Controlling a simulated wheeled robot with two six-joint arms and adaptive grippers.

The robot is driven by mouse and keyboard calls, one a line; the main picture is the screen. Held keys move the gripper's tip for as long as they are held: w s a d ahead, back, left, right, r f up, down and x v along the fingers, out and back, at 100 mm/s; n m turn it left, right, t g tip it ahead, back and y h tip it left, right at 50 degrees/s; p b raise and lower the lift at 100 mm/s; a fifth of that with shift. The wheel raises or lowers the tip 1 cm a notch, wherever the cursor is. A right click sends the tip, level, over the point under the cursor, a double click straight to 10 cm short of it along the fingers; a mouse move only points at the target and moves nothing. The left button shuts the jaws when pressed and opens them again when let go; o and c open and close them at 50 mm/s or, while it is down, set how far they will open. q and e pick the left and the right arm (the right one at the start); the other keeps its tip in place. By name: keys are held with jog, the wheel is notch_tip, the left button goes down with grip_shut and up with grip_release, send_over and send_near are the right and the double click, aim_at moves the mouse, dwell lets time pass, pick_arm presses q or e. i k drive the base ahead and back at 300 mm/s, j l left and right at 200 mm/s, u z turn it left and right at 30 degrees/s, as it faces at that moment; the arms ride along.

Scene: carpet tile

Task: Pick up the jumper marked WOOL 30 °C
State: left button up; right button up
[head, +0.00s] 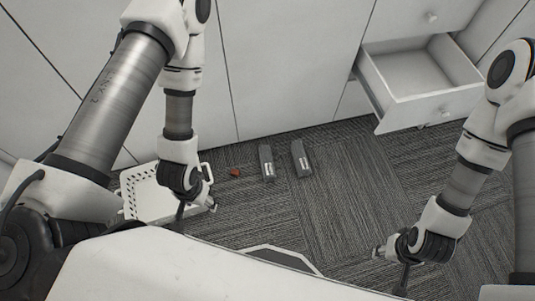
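Two dark grey items, one on the left (267,163) and one on the right (301,159), lie side by side on the carpet. They look like folded garments, each with a small white label. The label print is too small to read, so I cannot tell which is marked WOOL 30 °C. My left gripper (197,209) is in front of and left of them, beside the white basket, with its fingers apart and nothing seen between them. My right gripper (391,270) is low at the right, well apart from both items, its fingers spread and empty.
A white perforated basket (141,190) stands at the left, partly behind my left arm. A small red-brown object (235,172) lies left of the grey items. White cabinets line the back, with an open, empty-looking drawer (385,95) at upper right. Carpet (345,205) between the grippers is clear.

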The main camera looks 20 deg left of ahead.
aim_at(300, 158)
jog(key=j, duration=0.1)
jog(key=i+l+u, duration=0.1)
jog(key=l, duration=0.3)
jog(key=i+l+u, duration=0.1)
jog(key=i+l, duration=0.15)
jog(key=l, duration=0.2)
jog(key=i+l+u, duration=0.1)
jog(key=l, duration=0.35)
jog(key=i+l+u, duration=0.1)
jog(key=l, duration=0.35)
jog(key=i+l+u, duration=0.1)
jog(key=l, duration=0.35)
jog(key=i+l+u, duration=0.1)
jog(key=l, duration=0.4)
jog(key=i, duration=0.1)
